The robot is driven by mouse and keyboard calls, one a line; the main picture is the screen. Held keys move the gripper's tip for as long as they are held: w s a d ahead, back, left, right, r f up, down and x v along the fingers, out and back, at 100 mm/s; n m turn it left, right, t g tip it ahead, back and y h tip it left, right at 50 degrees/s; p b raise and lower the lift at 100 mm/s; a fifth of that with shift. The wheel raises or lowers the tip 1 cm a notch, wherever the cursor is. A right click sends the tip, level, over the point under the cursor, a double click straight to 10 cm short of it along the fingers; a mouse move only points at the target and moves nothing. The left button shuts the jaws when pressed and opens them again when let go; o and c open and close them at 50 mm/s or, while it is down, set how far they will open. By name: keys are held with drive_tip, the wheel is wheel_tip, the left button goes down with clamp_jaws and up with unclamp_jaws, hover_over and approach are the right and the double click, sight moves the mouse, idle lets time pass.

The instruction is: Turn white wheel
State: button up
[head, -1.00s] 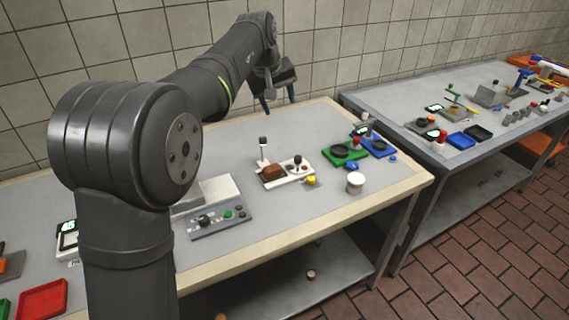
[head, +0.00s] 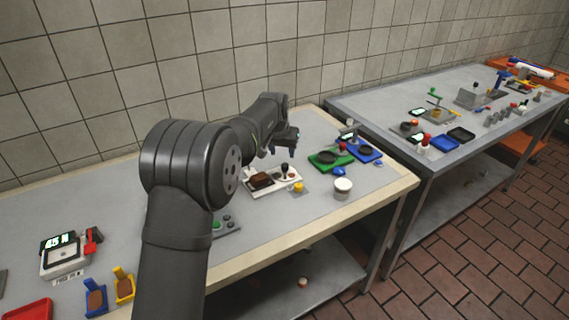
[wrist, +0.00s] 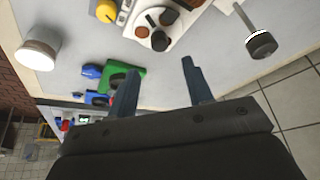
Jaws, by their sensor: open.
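The white wheel (head: 288,177) sits at the right end of a white base on the near table, with a black knob standing on it. In the wrist view the white wheel (wrist: 146,33) shows dark round spots and the knob at the top middle. My gripper (head: 282,152) is open and empty above and behind the wheel in the head view. In the wrist view my gripper (wrist: 160,67) has its two fingers apart, with bare table between their tips and the wheel beyond them. It touches nothing that I can see.
A lever with a black knob (wrist: 261,44) stands beside the base. A brown block (head: 260,180), a yellow knob (head: 298,187), a white cup (head: 343,188) and a green tray (head: 330,160) are near. A tiled wall rises behind the table.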

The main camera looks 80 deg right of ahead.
sight(285, 165)
drive_tip(key=x, duration=0.8)
drive_tip(key=c, duration=1)
